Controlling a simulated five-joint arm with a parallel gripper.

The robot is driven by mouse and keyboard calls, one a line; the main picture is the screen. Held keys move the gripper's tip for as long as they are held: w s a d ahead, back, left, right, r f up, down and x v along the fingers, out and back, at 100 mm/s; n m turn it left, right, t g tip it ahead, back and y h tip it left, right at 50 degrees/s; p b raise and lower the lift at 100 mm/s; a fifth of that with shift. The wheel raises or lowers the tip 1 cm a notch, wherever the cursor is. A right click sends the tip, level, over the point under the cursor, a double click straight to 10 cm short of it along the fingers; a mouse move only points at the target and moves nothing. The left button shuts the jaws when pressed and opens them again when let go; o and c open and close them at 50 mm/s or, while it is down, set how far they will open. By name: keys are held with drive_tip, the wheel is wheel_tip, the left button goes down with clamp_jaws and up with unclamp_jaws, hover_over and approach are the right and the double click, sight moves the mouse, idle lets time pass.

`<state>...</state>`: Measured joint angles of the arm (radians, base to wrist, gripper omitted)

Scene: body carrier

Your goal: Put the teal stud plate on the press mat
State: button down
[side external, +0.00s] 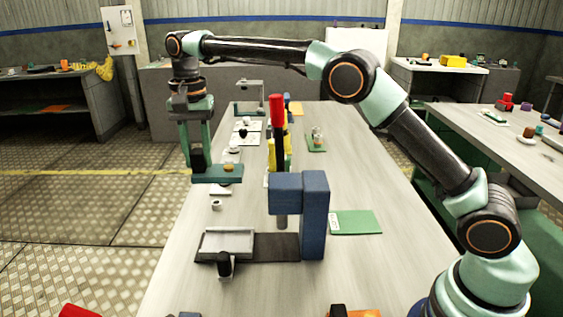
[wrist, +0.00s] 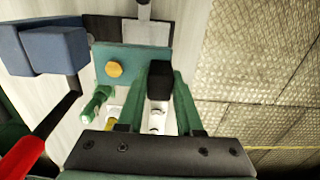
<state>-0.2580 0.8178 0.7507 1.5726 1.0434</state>
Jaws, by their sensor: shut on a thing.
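My gripper (side external: 198,160) is shut on the teal stud plate (side external: 230,175), which hangs level above the bench's left edge. The plate carries a round yellow-orange stud. In the wrist view the plate (wrist: 130,78) lies flat across the fingertips (wrist: 160,80), with the stud facing the camera. A dark mat (side external: 277,247), apparently the press mat, lies under and left of the blue press (side external: 315,215), nearer the side camera than my gripper. Its right part is hidden by the press. A grey tray-like fixture (side external: 227,243) with a black clamp stands at its left end.
A red-and-black upright lever (side external: 276,120) rises behind the blue press. A green mat (side external: 355,222) lies to its right. Small white parts (side external: 216,204) lie on the bench below the plate. A grey stand (side external: 250,98) stands farther back. The bench's right side is mostly clear.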

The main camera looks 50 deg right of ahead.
drive_tip(key=shift+r, duration=0.45)
drive_tip(key=s+d+r+m, duration=0.1)
drive_tip(key=s+d+r, duration=0.3)
drive_tip(key=s+d, duration=0.3)
drive_tip(key=s+d+r+m, duration=0.2)
drive_tip(key=s+d+r, duration=0.25)
drive_tip(key=d, duration=0.35)
drive_tip(key=s+d+f+m, duration=0.25)
drive_tip(key=d+f, duration=0.25)
drive_tip(key=d, duration=0.4)
drive_tip(key=s+d+f+m, duration=0.25)
drive_tip(key=d+f, duration=0.25)
drive_tip(key=d, duration=0.3)
drive_tip(key=shift+m, duration=0.5)
drive_tip(key=shift+w+d+f, duration=0.1)
drive_tip(key=shift+d+f, duration=0.05)
drive_tip(key=shift+f, duration=4.75)
drive_tip(key=shift+w+d+f, duration=0.1)
drive_tip(key=shift+d+f, duration=0.05)
drive_tip(key=shift+f, duration=4.75)
drive_tip(key=shift+f, duration=0.1)
drive_tip(key=c, duration=0.6)
unclamp_jaws()
drive_tip(key=shift+o, duration=0.2)
